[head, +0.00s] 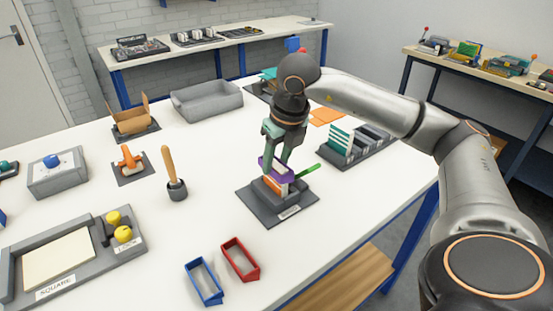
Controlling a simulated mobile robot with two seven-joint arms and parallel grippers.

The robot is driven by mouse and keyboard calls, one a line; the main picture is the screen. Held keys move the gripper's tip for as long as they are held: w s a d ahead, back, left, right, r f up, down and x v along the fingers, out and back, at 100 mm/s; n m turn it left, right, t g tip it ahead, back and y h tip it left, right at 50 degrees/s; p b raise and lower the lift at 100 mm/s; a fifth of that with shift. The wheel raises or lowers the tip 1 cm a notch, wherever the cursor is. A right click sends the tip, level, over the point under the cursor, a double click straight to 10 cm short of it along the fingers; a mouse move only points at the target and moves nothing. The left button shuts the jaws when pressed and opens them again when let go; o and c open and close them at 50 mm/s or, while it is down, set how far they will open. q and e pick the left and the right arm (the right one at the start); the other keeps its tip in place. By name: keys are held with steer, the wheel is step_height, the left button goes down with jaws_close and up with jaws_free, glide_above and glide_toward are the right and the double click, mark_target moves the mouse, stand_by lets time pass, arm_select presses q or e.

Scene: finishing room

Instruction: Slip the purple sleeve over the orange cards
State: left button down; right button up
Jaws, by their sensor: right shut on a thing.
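The purple sleeve (275,170) is between the fingers of my right gripper (277,158), which is shut on it. The orange cards (272,186) stand in a dark grey holder (262,207) on the white table. The sleeve is directly over the cards, at their top end. The fingers hide part of it, and I cannot tell whether it is around their top or just above. My left gripper is not in view.
A green stick (308,170) is close right of the cards. A rack with green and grey cards (357,146) stands behind right. A wooden-handled tool (172,175) stands left.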

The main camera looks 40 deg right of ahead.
steer(key=o, duration=1)
steer(key=shift+o, duration=0.6)
steer(key=shift+o, duration=1.4)
